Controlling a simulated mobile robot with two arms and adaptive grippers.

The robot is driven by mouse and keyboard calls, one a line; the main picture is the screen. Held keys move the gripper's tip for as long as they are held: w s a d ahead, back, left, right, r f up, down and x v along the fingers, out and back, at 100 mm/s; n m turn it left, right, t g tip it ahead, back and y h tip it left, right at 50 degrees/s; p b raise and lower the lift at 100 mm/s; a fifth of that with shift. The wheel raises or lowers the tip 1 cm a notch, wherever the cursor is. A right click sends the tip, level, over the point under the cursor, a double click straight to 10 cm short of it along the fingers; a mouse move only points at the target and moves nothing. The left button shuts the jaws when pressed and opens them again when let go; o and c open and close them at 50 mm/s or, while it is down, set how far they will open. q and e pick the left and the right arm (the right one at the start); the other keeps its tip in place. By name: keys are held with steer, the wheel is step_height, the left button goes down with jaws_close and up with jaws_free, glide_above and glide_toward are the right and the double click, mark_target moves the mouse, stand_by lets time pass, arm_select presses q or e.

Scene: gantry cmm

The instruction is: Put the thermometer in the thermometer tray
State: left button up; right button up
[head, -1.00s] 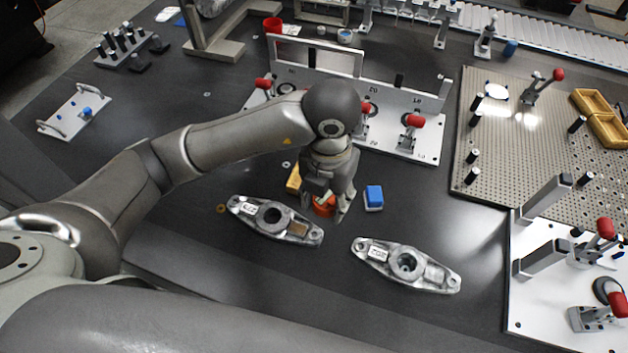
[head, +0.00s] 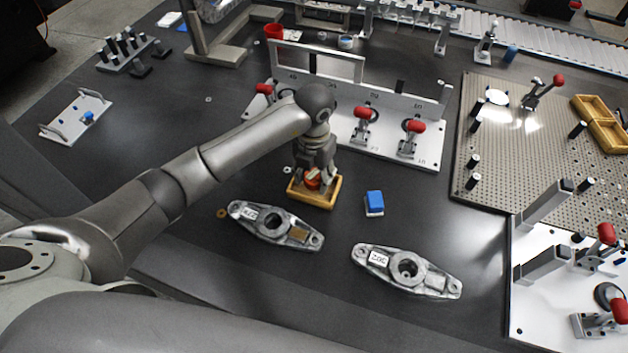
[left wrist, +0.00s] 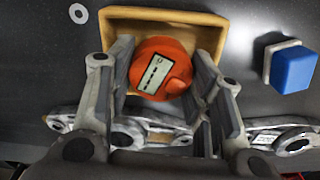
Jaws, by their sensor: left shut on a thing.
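The thermometer (head: 312,181) is a round orange-red device. In the left wrist view the thermometer (left wrist: 158,68) shows a pale display facing the camera. My left gripper (head: 315,180) is shut on it, with one finger on each side. The thermometer tray (head: 318,204) is a small yellow-brown box with raised walls, and its far rim also shows in the left wrist view (left wrist: 170,13). The thermometer is over or inside the tray's outline; I cannot tell whether it touches the floor. The fingers hide part of the tray. My right gripper is not in view.
Two grey metal castings (head: 275,226) (head: 407,271) lie in front of the tray. A blue block (head: 374,202) stands to its right. A white fixture with red-handled clamps (head: 385,138) stands behind. Bare dark table lies to the left.

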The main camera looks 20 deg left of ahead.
mark_target(314, 177)
arm_select(q)
step_height(314, 177, down, 2)
steer(key=shift+s+f, duration=0.1)
steer(key=shift+f, duration=0.2)
steer(key=shift+f, duration=0.15)
steer(key=o, duration=0.9)
steer(key=shift+r, duration=0.3)
step_height(314, 177, up, 12)
steer(key=shift+f+b, duration=0.1)
steer(key=shift+b, duration=0.3)
